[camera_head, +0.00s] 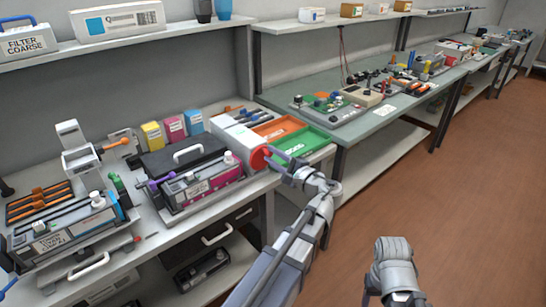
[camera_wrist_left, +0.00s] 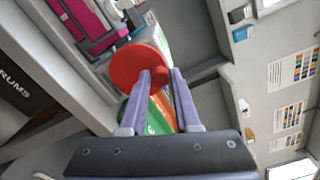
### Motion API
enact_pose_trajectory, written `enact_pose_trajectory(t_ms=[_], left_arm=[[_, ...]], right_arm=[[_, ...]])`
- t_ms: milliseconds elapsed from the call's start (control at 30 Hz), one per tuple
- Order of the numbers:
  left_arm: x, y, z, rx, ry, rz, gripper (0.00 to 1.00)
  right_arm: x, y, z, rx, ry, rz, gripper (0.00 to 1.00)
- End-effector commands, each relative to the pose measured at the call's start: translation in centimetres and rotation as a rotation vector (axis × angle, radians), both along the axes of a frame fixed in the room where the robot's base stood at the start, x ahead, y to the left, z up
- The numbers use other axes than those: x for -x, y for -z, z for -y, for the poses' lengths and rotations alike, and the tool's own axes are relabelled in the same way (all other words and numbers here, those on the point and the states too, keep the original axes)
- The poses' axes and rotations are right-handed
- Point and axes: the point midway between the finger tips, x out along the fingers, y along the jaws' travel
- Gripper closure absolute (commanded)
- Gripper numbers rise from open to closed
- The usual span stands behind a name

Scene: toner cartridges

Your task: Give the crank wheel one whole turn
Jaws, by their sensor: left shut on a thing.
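The crank wheel is a red disc (camera_head: 258,158) on the side of a white box at the bench's front edge. It fills the upper middle of the left wrist view (camera_wrist_left: 137,65), with a small red knob (camera_wrist_left: 160,76) standing off its face near the rim. My left gripper (camera_head: 271,157) reaches the wheel from the right. In the left wrist view its two purple fingers (camera_wrist_left: 161,77) are shut on the knob, one on each side. A grey part of my right arm shows at the lower right of the head view; its fingers are not visible.
An orange tray (camera_head: 275,127) and a green tray (camera_head: 300,141) lie right behind the wheel. A magenta-fronted cartridge unit (camera_head: 205,185) stands left of it. A second bench (camera_head: 400,105) runs to the far right. The brown floor (camera_head: 460,200) is clear.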

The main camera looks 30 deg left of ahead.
Motion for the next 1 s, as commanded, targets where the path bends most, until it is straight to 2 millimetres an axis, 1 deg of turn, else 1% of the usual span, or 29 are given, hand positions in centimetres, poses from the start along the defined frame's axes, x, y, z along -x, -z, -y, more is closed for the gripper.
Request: enact_pose_trajectory(t_ms=[200,233,400,500,767,867,1000], left_arm=[[0.0,0.1,0.0,0.003,0.001,0.001,1.00],[0.0,0.1,0.0,0.003,0.001,0.001,0.68],[0.0,0.0,0.0,0.002,0.001,0.001,0.49],[0.0,0.0,0.0,0.002,0.001,0.000,0.40],[0.1,0.0,0.2,0.001,0.001,0.001,0.40],[0.4,0.0,1.1,0.001,0.003,0.001,0.40],[1.3,0.0,3.3,0.001,0.005,0.001,0.40]], right_arm=[[0.0,0.0,0.0,0.000,0.000,0.000,0.40],[0.0,0.0,0.0,0.000,0.000,0.000,0.40],[0.0,0.0,0.0,0.000,0.000,0.000,0.40],[0.0,0.0,0.0,0.000,0.000,0.000,0.40],[0.0,0.0,0.0,0.000,0.000,0.000,0.40],[0.0,0.0,0.0,0.000,0.000,0.000,0.40],[0.0,0.0,0.0,0.000,0.000,0.000,0.40]])
